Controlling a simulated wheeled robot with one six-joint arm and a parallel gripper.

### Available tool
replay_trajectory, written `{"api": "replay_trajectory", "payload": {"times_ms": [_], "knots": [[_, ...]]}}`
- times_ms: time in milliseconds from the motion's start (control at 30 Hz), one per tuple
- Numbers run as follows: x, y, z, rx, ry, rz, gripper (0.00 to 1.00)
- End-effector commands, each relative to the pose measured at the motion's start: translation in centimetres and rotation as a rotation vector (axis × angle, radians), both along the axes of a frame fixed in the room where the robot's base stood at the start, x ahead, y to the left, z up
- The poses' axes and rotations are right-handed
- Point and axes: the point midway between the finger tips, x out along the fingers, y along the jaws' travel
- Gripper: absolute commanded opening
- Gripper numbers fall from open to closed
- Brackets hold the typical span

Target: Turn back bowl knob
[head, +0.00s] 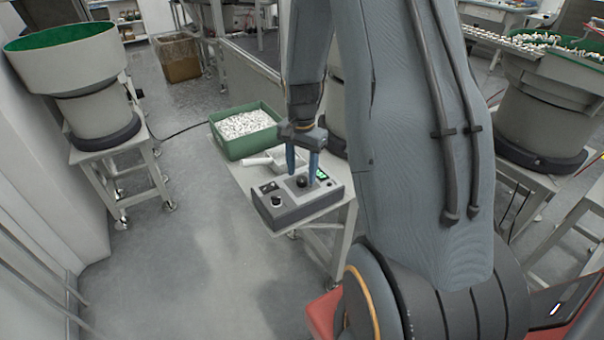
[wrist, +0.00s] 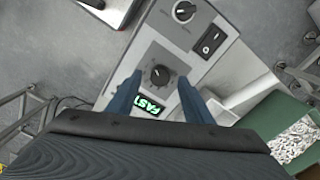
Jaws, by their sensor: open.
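A grey control box (head: 318,199) stands on the near end of a small table. It carries a black knob (head: 301,182) beside a lit green display (head: 322,174), which reads FAST (wrist: 149,106) in the wrist view. A second black knob (wrist: 185,11) sits at the box's other end, near a black rocker switch (wrist: 209,40). My gripper (head: 301,174) points down over the knob beside the display. Its blue fingers are open, one on each side of this knob in the wrist view, with gaps visible. No label tells which bowl each knob serves.
A white scoop (head: 285,162) lies behind the box. Behind it stands a green bin (head: 232,151) of small white parts. Bowl feeders stand at left (head: 65,62) and right (head: 540,105). Grey floor (head: 190,255) is clear left of the table.

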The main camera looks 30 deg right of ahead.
Motion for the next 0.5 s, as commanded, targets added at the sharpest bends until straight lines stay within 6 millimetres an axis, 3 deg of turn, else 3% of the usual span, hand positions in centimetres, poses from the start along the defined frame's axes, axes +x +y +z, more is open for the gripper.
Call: {"api": "replay_trajectory", "payload": {"times_ms": [200,500], "knots": [[0.0,0.0,-1.6,0.000,0.000,0.001,0.46],[0.0,0.0,-1.8,0.000,0.000,0.001,0.46]]}}
